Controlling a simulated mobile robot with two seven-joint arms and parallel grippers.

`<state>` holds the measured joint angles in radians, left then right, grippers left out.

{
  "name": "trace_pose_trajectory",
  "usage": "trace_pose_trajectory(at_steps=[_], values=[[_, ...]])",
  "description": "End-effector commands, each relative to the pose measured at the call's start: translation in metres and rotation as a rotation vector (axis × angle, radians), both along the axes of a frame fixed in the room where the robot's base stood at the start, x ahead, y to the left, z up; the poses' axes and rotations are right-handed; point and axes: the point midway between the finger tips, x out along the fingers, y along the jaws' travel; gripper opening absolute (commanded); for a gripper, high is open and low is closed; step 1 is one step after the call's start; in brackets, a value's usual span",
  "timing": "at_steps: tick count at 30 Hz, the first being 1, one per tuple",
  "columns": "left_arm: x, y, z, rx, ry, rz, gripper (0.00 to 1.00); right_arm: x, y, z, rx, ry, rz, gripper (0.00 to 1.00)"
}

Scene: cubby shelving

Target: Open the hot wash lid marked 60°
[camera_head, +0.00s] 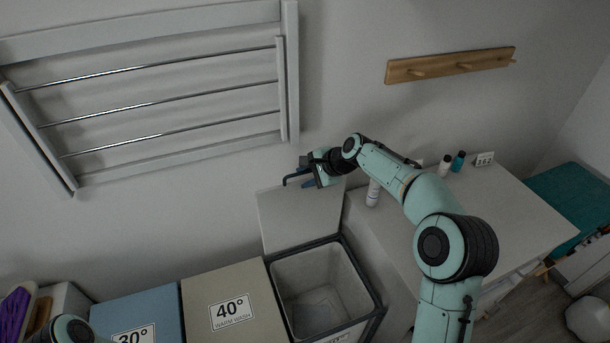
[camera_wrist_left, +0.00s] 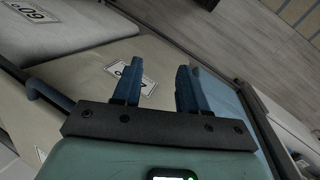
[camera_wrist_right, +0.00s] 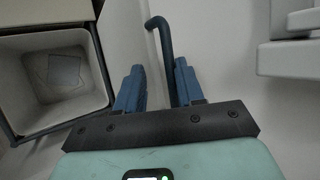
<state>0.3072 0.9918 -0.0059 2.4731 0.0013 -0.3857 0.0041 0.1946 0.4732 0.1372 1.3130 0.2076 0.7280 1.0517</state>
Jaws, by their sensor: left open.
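The pale interior also shows in the right wrist view (camera_wrist_right: 65,78). My right gripper (camera_head: 300,180) is at the lid's upper edge; its fingers (camera_wrist_right: 157,88) are apart with nothing clearly gripped, and contact with the lid cannot be told. A 60° label (camera_wrist_left: 28,10) shows upside down in the left wrist view.
A closed blue 30° lid (camera_head: 140,312) is left of the 40° one. A white cabinet (camera_head: 470,200) with bottles stands right of the open bin. A drying rack (camera_head: 160,100) and wooden peg rail (camera_head: 450,65) hang on the wall.

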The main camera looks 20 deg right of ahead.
Motion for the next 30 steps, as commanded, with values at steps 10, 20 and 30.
trace_pose_trajectory(at_steps=[10,20,30], values=[[-0.012,0.000,-0.010,-0.001,0.014,-0.001,0.43,-0.043,-0.031,0.057,-0.001,-0.011,-0.005,0.37],[-0.013,0.000,-0.010,0.000,0.015,0.000,0.43,-0.067,-0.049,0.092,-0.001,-0.012,-0.003,0.37],[-0.013,0.000,-0.010,0.000,0.015,0.000,0.43,-0.069,-0.050,0.094,0.000,-0.012,-0.003,0.37]])
